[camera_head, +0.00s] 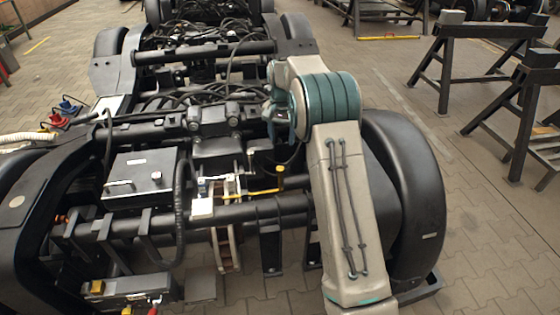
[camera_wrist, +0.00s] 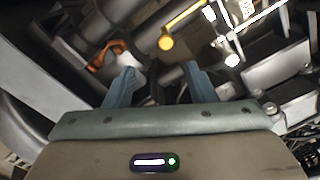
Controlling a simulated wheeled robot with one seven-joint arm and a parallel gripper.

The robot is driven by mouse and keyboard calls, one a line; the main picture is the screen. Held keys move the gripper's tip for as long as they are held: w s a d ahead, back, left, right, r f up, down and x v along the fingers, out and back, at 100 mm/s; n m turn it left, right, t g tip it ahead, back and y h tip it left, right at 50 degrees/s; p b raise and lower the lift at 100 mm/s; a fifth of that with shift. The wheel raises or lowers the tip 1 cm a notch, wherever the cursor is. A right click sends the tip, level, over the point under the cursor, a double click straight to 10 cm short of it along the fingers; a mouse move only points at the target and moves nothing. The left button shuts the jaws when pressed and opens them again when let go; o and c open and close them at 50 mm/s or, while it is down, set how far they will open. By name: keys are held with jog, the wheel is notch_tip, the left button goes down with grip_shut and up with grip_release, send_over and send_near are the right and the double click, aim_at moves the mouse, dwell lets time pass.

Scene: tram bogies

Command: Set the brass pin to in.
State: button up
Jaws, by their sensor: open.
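A yellow round knob (camera_wrist: 166,43) shows in the wrist view just beyond my fingertips, with a yellow bar (camera_wrist: 188,15) above it. A yellow knob (camera_head: 281,170) and bar (camera_head: 265,192) also show in the head view beside my arm, on the bogie. I cannot tell for sure which yellow part is the brass pin, or its setting. My gripper (camera_wrist: 160,82) is open, its two blue fingers apart, with dark bogie parts seen between them. Nothing is clearly held. In the head view my arm hides the gripper.
The black bogie frame (camera_head: 265,207) has bars, cables and a dark box (camera_head: 142,178) left of my arm. A large black wheel cover (camera_head: 405,190) stands right of it. An orange part (camera_wrist: 105,54) shows near my left finger. Trestles (camera_head: 445,70) stand on open paving.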

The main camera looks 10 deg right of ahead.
aim_at(280, 168)
jog(key=shift+m, duration=0.3)
jog(key=f, duration=0.5)
jog(key=w+f, duration=0.1)
jog(key=f, duration=0.4)
jog(key=w+f, duration=0.1)
jog(key=f, duration=0.4)
jog(key=shift+f, duration=0.1)
grip_shut()
jog(key=a, duration=1)
jog(key=shift+b, duration=0.35)
